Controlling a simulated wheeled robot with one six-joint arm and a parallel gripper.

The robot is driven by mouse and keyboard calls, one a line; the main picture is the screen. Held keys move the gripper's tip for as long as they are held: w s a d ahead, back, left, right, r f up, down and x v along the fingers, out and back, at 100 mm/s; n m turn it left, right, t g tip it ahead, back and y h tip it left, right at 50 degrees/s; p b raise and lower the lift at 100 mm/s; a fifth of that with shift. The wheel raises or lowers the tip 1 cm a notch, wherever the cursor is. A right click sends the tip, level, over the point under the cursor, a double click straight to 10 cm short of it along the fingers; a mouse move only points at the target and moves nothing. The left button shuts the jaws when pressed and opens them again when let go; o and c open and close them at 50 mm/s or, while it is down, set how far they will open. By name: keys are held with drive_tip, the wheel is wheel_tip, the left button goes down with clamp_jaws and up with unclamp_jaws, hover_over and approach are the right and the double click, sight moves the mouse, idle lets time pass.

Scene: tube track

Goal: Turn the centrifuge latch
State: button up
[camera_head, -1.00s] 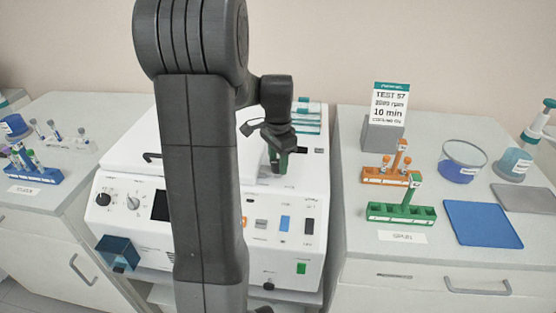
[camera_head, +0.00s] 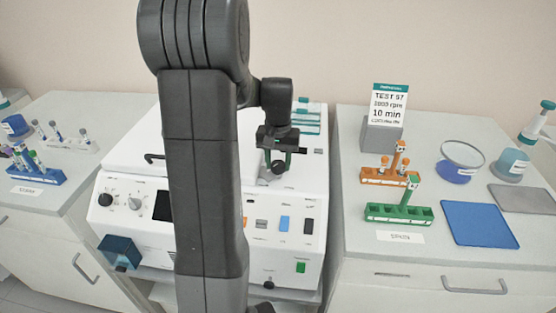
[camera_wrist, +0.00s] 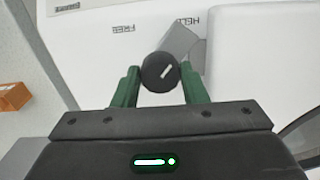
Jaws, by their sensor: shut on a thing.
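The centrifuge (camera_head: 150,222) is a white machine with knobs, a dark screen and coloured switches on its front, and its lid is down. My gripper (camera_wrist: 158,80) is shut on this knob, with one green finger on each side. In the head view my gripper (camera_head: 278,164) points down at the machine's top right part, and the knob shows dark between the fingers. My arm hides part of the machine.
The right bench holds an orange rack (camera_head: 384,175), a green rack (camera_head: 385,211), a sign (camera_head: 388,103), a blue mat (camera_head: 481,225) and a glass dish (camera_head: 463,155). A blue rack (camera_head: 40,178) stands on the left bench. Printed labels (camera_wrist: 124,28) lie near the latch.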

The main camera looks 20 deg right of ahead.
sight(278, 164)
drive_tip(key=n, duration=0.4)
drive_tip(key=shift+n, duration=0.3)
drive_tip(key=shift+n+p, duration=0.3)
drive_tip(key=shift+n, duration=1.3)
drive_tip(key=o, duration=1)
wheel_tip(278, 164, up, 14)
drive_tip(key=shift+f, duration=0.1)
